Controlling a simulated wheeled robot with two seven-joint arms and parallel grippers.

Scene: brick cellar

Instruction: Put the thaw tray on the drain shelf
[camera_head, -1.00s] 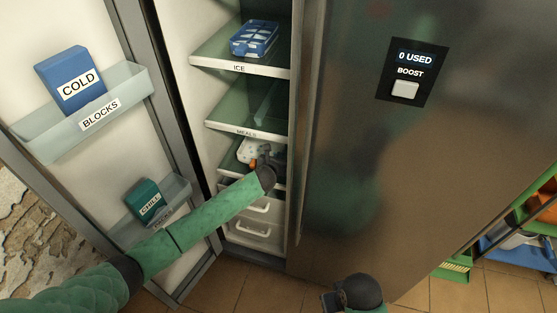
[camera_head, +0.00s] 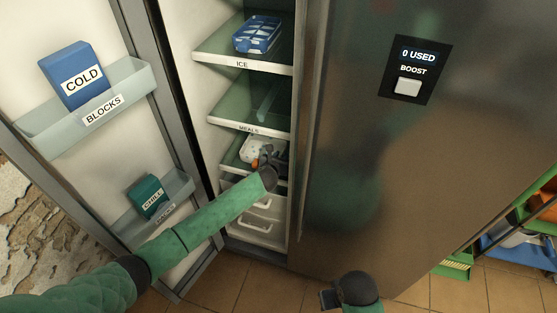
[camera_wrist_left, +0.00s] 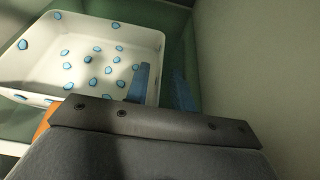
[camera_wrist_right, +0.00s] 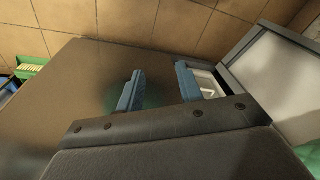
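The thaw tray is a white open tray with blue spots (camera_wrist_left: 95,55). It also shows in the head view (camera_head: 249,150), inside the open fridge below the MEALS shelf, partly hidden by my left gripper. My left gripper (camera_wrist_left: 162,88) is at the tray's right side, with one blue finger on the inner side of the right wall and the other outside it. A gap shows between the fingers, so it looks open. No shelf label reading drain is legible. My right gripper (camera_wrist_right: 160,86) is open and empty in front of the closed steel door.
Above are the MEALS shelf (camera_head: 240,128) and ICE shelf (camera_head: 241,63) with a blue ice tray (camera_head: 257,36). White drawers (camera_head: 262,228) lie below. The open door at left holds a COLD block (camera_head: 77,76) and a CHILL block (camera_head: 147,197). A small orange thing (camera_wrist_left: 44,118) sits beside the tray.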

